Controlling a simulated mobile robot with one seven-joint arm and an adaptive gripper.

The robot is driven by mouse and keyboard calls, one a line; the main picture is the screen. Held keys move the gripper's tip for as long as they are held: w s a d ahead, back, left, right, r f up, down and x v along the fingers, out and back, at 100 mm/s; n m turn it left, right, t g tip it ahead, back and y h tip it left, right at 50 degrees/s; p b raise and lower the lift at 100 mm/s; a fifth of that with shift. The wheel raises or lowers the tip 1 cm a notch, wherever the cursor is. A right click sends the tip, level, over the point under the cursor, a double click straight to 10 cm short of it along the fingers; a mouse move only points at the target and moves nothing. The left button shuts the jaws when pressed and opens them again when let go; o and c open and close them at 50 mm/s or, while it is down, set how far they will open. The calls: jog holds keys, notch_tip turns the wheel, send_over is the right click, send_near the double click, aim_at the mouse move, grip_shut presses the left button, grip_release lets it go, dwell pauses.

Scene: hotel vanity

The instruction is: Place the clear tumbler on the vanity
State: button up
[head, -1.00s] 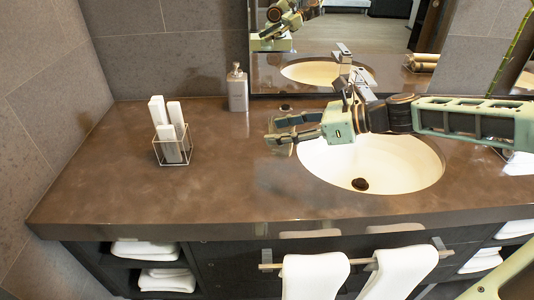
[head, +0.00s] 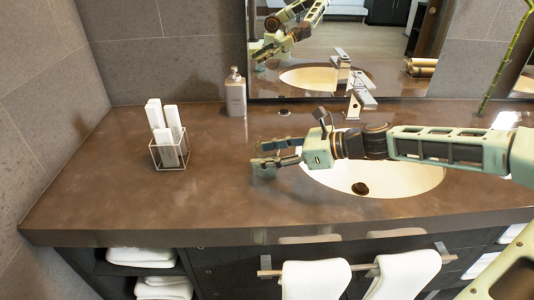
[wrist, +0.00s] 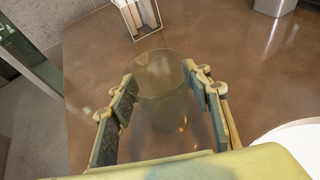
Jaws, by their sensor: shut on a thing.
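The clear tumbler (wrist: 160,85) shows in the wrist view between my gripper's two fingers. It is see-through, and the brown counter shows through it. My gripper (wrist: 162,105) is shut on it, with a pad on each side. In the head view my gripper (head: 277,157) is at the left edge of the sink, low over the vanity counter (head: 150,205). The tumbler is very faint there, around the fingertips. I cannot tell whether its base touches the counter.
A wire holder (head: 170,154) with white items stands at the left. A soap dispenser (head: 236,93) stands at the back near the mirror. The sink (head: 400,178) and faucet (head: 357,98) are to the right. The counter's left and front middle are clear.

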jog(key=o, duration=1.3)
jog(key=shift+r, duration=0.1)
jog(key=shift+s+d+r, duration=0.1)
jog(key=shift+d+r, duration=0.1)
jog(key=shift+d, duration=0.15)
jog(key=p+v, duration=0.2)
jog(key=v, duration=0.9)
jog(key=shift+s, duration=0.1)
